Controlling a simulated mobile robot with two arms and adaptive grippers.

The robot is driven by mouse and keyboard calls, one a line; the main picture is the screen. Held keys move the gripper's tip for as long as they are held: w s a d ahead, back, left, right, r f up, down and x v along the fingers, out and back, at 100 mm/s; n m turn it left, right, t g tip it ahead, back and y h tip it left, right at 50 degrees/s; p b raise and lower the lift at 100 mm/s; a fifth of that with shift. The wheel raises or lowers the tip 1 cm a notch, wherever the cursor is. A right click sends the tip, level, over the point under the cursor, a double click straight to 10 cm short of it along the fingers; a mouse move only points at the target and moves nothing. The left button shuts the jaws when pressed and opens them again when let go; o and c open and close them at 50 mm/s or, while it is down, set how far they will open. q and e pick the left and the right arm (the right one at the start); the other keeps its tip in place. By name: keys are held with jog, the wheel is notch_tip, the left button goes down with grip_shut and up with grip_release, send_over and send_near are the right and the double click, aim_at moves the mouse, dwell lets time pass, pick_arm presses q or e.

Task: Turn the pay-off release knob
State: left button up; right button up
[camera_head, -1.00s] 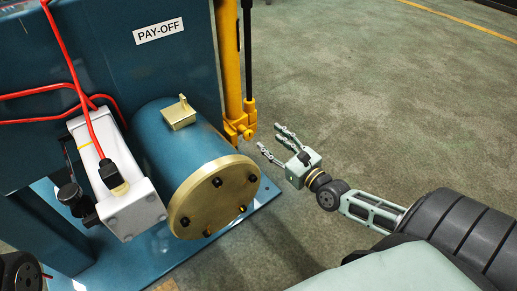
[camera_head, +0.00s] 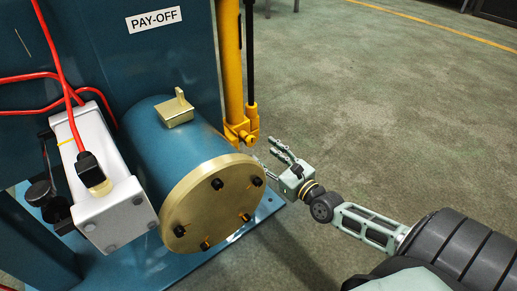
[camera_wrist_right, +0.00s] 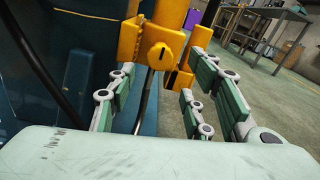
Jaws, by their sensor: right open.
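A round yellow knob with a dark line (camera_wrist_right: 160,56) sits on the yellow bracket in the right wrist view, straight ahead of my right gripper (camera_wrist_right: 160,90). The gripper's fingers are spread to either side of the view below the knob, apart from it and holding nothing. In the head view the yellow fitting (camera_head: 246,137) is at the foot of the yellow column, and my right gripper (camera_head: 268,151) is just to its lower right. One fingertip is close to the brass flange's edge. My left gripper is not in view.
The blue drum with a brass flange (camera_head: 212,203) stands left of my right gripper. A PAY-OFF label (camera_head: 154,19) marks the blue panel. A grey box (camera_head: 112,208) with red cables is further left. The floor (camera_head: 400,110) to the right is open.

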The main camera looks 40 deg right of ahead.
aim_at(253, 141)
jog(key=shift+w+a+b, duration=0.2)
jog(key=shift+w+b, duration=0.4)
jog(key=shift+w, duration=2.1)
jog(key=shift+w, duration=0.3)
jog(key=c, duration=0.9)
jog(key=shift+r, duration=0.1)
jog(key=shift+c, duration=0.9)
jog(key=shift+d, duration=0.15)
